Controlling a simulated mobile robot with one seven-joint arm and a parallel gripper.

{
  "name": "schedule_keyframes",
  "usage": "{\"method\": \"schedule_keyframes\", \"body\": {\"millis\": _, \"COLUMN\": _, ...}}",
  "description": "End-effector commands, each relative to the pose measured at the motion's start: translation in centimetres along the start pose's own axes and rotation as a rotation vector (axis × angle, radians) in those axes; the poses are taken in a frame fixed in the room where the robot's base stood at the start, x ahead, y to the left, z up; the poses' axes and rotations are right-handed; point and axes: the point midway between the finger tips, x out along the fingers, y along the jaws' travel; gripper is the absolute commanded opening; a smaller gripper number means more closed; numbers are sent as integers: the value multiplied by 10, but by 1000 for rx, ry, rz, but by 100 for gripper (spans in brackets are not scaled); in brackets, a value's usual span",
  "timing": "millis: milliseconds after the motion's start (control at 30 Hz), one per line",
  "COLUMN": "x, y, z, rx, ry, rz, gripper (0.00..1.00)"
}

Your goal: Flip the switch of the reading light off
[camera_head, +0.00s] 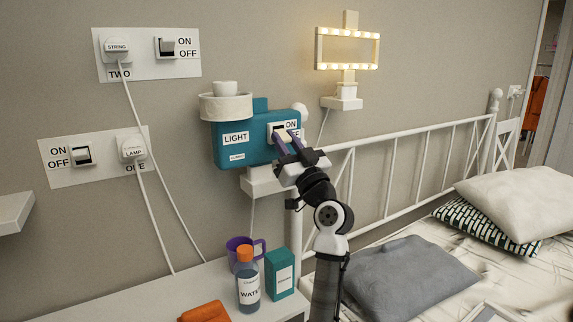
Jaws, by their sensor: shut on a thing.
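A teal box (232,150) labelled LIGHT is mounted on the wall, with a white shelf-like part below it. Its switch (285,135) sits on a white plate marked ON above and OFF below. My gripper (289,139) reaches up to this plate from the lower right. Its dark fingers are shut on the switch, hiding most of it and part of the OFF label. The switch's exact position is hard to tell. A rectangular lamp (347,31) on the wall to the upper right glows warm yellow.
Switch panels TWO (140,70) and ONE (60,174) hang at left, with plugs and cords. A purple cup (235,245), water bottle (248,285) and green box (280,272) stand on the white table below. A bed with a white rail (400,135) is at right.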

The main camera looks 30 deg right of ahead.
Motion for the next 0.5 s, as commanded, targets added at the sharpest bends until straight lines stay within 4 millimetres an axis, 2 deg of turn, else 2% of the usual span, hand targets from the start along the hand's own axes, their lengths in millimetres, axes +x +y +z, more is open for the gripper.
{"method": "schedule_keyframes", "body": {"millis": 33, "x": -4, "y": -1, "z": 8, "rx": 1, "ry": 18, "rz": -2, "gripper": 2}}
{"method": "schedule_keyframes", "body": {"millis": 500, "x": -2, "y": 0, "z": 6, "rx": 0, "ry": 107, "rz": 0, "gripper": 2}}
